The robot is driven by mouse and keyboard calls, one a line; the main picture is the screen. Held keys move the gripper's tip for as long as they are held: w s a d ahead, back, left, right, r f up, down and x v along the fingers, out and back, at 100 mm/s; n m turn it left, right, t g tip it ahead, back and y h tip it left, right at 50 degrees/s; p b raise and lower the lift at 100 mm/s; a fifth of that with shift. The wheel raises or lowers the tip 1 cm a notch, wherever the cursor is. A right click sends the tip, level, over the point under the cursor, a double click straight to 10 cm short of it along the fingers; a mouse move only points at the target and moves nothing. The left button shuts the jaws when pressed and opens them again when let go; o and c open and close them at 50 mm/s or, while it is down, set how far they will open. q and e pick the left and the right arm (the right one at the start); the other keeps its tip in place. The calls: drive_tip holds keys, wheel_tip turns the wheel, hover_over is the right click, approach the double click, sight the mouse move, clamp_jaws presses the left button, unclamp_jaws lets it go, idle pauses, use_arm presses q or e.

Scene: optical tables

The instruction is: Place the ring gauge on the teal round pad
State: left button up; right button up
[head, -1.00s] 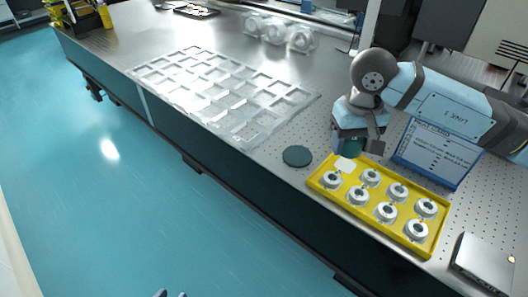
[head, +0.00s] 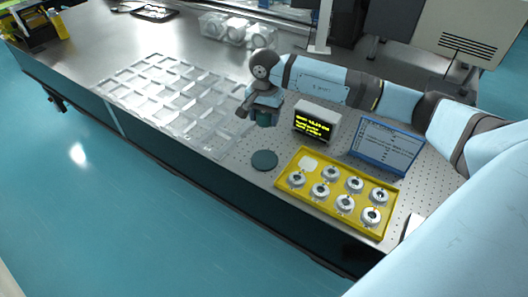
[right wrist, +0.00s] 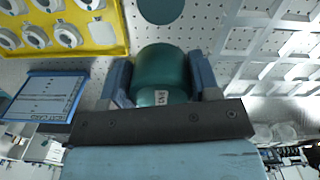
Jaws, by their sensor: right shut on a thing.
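My right gripper (right wrist: 160,82) is shut on a dark teal, rounded body with a small white label, which I take to be the ring gauge (right wrist: 162,70). Its hole cannot be made out. In the head view the right gripper (head: 264,118) holds it above the table, beyond the teal round pad (head: 264,160). The pad is a flat, bare disc on the perforated table top, left of the yellow tray. It also shows at the top of the right wrist view (right wrist: 160,9), apart from the held piece. My left gripper is not in view.
A yellow tray (head: 287,197) holds several silver ring-shaped pieces and one white square spot without a ring. A small display box (head: 316,122) and a blue-framed sign (head: 386,145) stand behind it. A pale grid frame (head: 170,95) lies to the left. The table's front edge is near the pad.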

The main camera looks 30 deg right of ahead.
drive_tip(key=p, duration=0.1)
hover_over(264, 160)
wheel_tip(264, 160, down, 12)
drive_tip(key=shift+f, duration=0.1)
wheel_tip(264, 160, down, 4)
drive_tip(key=shift+f, duration=0.4)
drive_tip(key=o, duration=1.1)
drive_tip(key=shift+r, duration=0.1)
